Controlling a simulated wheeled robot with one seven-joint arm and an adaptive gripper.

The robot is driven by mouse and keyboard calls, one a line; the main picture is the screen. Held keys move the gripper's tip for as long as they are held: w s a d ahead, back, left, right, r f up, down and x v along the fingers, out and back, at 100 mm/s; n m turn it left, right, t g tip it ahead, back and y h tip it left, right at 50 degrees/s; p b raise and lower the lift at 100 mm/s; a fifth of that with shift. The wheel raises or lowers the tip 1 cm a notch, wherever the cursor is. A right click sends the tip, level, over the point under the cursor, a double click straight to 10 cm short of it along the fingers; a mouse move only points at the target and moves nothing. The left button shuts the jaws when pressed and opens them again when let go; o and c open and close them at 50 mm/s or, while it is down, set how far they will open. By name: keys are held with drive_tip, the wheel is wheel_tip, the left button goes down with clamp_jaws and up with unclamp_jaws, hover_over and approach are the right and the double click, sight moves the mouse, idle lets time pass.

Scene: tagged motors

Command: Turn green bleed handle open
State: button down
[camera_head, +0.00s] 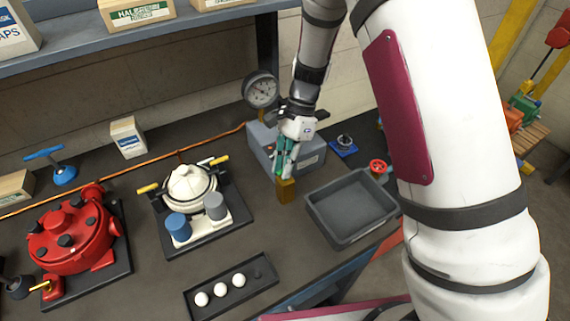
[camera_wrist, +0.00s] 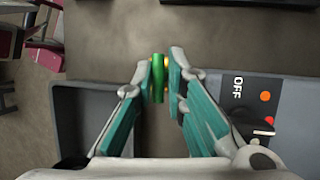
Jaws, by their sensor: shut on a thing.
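The green bleed handle (camera_wrist: 158,78) shows in the wrist view, upright in the picture, between the two fingertips. My gripper (camera_wrist: 159,84) is shut on it, with a teal finger on each side. Small yellow parts show beside the handle at the fingertips. In the head view my gripper (camera_head: 284,170) points down at the front of a grey-blue box (camera_head: 263,140) with a round gauge (camera_head: 261,90) behind it. A brass-coloured block (camera_head: 286,191) shows just below the fingers. The handle itself is hidden by the fingers in the head view.
An empty grey tray (camera_head: 350,236) stands close to the right of the gripper. A panel marked OFF (camera_wrist: 238,92) lies right in the wrist view. A white-domed device (camera_head: 190,186) and a red motor (camera_head: 72,236) stand left. A black strip with white balls (camera_head: 231,284) lies in front.

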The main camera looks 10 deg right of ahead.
drive_tip(key=n+h, duration=0.1)
drive_tip(key=n, duration=0.1)
drive_tip(key=n+g+h+b, duration=0.1)
drive_tip(key=n, duration=0.1)
drive_tip(key=shift+s+f+n, duration=0.1)
drive_tip(key=shift+s+n, duration=0.05)
drive_tip(key=shift+n, duration=0.15)
drive_tip(key=n+h+b, duration=0.1)
drive_tip(key=n, duration=0.3)
drive_tip(key=shift+n+h, duration=0.3)
drive_tip(key=shift+h, duration=0.1)
drive_tip(key=n+h, duration=0.2)
drive_tip(key=n, duration=0.2)
drive_tip(key=shift+s+b, duration=0.1)
drive_tip(key=shift+b, duration=0.25)
drive_tip(key=shift+n+t+h, duration=0.6)
drive_tip(key=shift+n, duration=1.5)
drive_tip(key=c, duration=1.7)
unclamp_jaws()
drive_tip(key=shift+d, duration=0.1)
drive_tip(key=shift+a+r, duration=0.2)
